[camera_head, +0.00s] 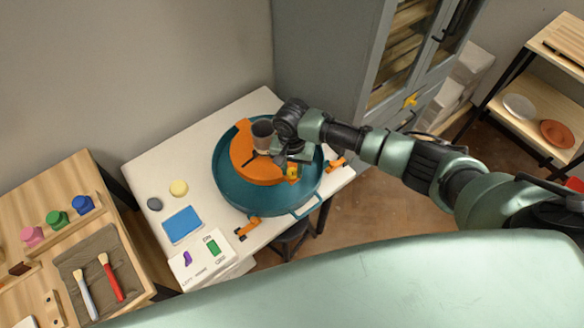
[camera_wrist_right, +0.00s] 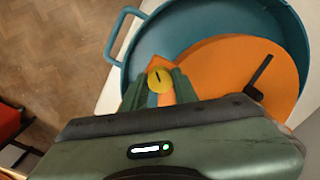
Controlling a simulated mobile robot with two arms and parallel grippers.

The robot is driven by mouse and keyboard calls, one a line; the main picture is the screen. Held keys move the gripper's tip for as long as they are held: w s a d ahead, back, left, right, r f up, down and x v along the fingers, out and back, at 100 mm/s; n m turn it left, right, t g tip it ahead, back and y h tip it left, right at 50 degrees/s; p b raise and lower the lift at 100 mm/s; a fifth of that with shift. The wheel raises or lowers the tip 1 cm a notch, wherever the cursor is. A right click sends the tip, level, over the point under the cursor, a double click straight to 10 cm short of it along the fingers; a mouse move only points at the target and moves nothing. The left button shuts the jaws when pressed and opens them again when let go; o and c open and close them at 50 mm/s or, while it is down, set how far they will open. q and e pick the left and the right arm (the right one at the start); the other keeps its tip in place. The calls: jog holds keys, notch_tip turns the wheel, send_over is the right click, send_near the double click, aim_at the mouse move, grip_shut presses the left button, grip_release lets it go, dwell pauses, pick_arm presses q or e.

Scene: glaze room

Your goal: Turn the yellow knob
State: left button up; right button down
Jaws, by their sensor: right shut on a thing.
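The yellow knob (camera_head: 292,172) sits at the front of an orange pottery wheel (camera_head: 243,160) in a round teal basin (camera_head: 232,190). In the right wrist view the knob (camera_wrist_right: 160,80) shows as a round yellow disc with a dark line across it. My right gripper (camera_head: 290,163) reaches down over the basin and is shut on the knob, one finger on each side. The fingertips are partly hidden by the gripper body in the head view. My left gripper is not in view.
A wooden bench (camera_head: 60,190) with brushes stands left, a grey cabinet (camera_head: 330,60) behind.

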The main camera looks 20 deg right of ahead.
aim_at(292, 172)
jog(key=shift+r+n+p, duration=0.1)
jog(key=shift+n+p, duration=0.45)
jog(key=shift+n, duration=0.45)
jog(key=n+p, duration=0.1)
jog(key=n, duration=0.1)
jog(key=shift+n, duration=0.4)
jog(key=n+p, duration=0.1)
jog(key=n, duration=0.4)
jog(key=shift+n, duration=0.4)
jog(key=c, duration=1.1)
grip_release()
notch_tip(292, 172, up, 8)
jog(key=shift+f+b, duration=0.2)
jog(key=shift+b, duration=0.3)
